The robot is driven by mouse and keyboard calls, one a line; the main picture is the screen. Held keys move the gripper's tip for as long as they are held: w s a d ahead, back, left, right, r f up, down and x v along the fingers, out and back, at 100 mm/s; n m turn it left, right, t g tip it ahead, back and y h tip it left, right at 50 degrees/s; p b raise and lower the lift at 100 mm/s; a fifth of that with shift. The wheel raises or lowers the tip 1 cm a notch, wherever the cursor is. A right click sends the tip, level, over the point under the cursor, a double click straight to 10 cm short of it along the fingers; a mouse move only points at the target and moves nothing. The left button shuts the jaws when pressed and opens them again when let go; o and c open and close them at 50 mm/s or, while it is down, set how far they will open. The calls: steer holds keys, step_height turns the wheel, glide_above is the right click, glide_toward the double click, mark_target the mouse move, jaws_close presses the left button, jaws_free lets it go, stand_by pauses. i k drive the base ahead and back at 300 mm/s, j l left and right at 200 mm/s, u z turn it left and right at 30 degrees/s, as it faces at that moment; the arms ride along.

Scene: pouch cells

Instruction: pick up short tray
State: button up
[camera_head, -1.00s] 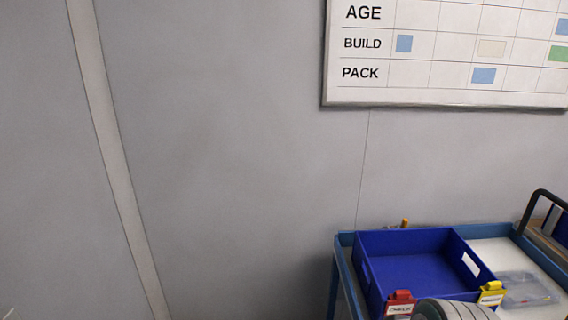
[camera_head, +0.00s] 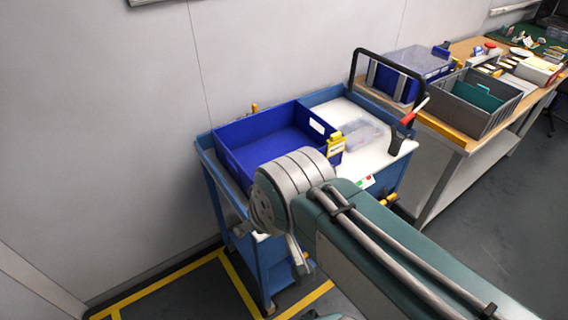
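A blue open tray (camera_head: 262,142) sits on the left part of a blue cart's top, against the wall side. Its inside looks empty, and a yellow tag (camera_head: 335,142) is at its right front corner. My grey and teal arm crosses in front of the cart and hides the tray's near corner. A grey open tray (camera_head: 475,104) with a green piece inside stands on the bench at the right. I cannot tell from the frames which one is the short tray.
The blue cart (camera_head: 207,158) has a black handle, a white surface and a clear packet (camera_head: 362,133) on it. A wooden bench (camera_head: 452,143) with a lidded blue bin (camera_head: 412,68) stands right. Yellow floor tape (camera_head: 240,285) surrounds the cart; floor at right is clear.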

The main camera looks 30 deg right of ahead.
mark_target(361, 130)
steer(key=k+l, duration=0.1)
steer(key=l, duration=0.35)
steer(key=k+l, duration=0.15)
steer(key=l, duration=0.3)
steer(key=k+l, duration=0.1)
steer(key=l, duration=0.35)
steer(key=i+l, duration=0.1)
steer(key=l, duration=0.6)
steer(key=i+l, duration=0.1)
steer(key=l, duration=0.65)
steer(key=i+l, duration=0.5)
steer(key=i+j+u, duration=0.05)
